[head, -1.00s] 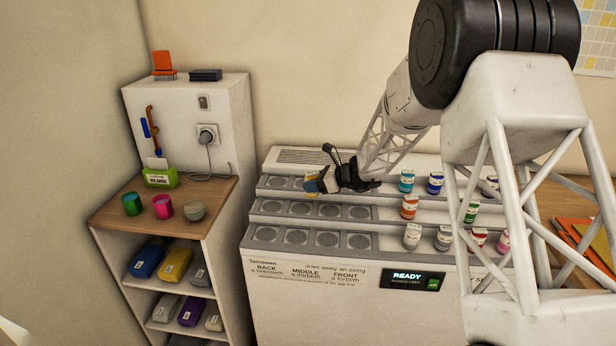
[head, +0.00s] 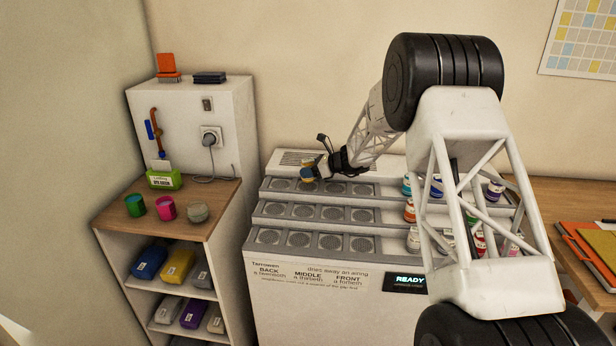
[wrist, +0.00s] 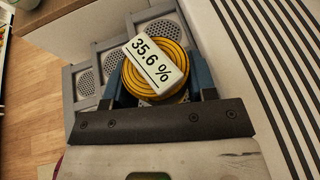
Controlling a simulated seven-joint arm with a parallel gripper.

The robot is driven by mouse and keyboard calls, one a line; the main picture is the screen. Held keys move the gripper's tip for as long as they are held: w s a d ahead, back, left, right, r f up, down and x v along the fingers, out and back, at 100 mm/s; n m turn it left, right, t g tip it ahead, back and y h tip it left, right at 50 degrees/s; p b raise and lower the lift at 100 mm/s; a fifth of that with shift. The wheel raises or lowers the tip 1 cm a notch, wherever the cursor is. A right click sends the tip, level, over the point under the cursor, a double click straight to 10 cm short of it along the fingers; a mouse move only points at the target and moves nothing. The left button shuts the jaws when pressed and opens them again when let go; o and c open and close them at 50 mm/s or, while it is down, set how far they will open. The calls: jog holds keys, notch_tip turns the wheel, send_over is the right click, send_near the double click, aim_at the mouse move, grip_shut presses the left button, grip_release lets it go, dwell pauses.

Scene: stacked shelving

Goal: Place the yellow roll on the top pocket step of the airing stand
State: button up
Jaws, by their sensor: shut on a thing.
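The yellow roll (wrist: 176,92) is a coil with a white label reading "35.6 %" in the wrist view. My gripper (wrist: 162,88) is shut on it, with a blue finger on each side. In the head view the roll (head: 308,174) shows small at my gripper (head: 314,170), over the top step (head: 350,190) of the stepped white airing stand (head: 310,262). The wrist view shows the roll over the row of grey pockets with round grilles (wrist: 88,82). I cannot tell whether it touches the pocket beneath. The stand's lower two steps have empty pockets on the left.
Several labelled jars (head: 409,209) stand on the right side of the steps, partly behind my arm. A shelf unit (head: 222,230) with cups (head: 166,208) and rolled bundles (head: 178,265) stands left. A slatted vent (head: 296,158) lies behind the top step.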

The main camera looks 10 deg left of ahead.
jog(key=shift+w+a, duration=0.3)
jog(key=shift+w, duration=0.55)
jog(key=shift+f, duration=0.2)
jog(key=shift+f, duration=1.6)
jog(key=shift+f, duration=0.15)
jog(key=o, duration=0.7)
jog(key=shift+d+r, duration=0.35)
jog(key=shift+d, duration=0.15)
jog(key=v, duration=1.1)
jog(key=shift+s, duration=0.15)
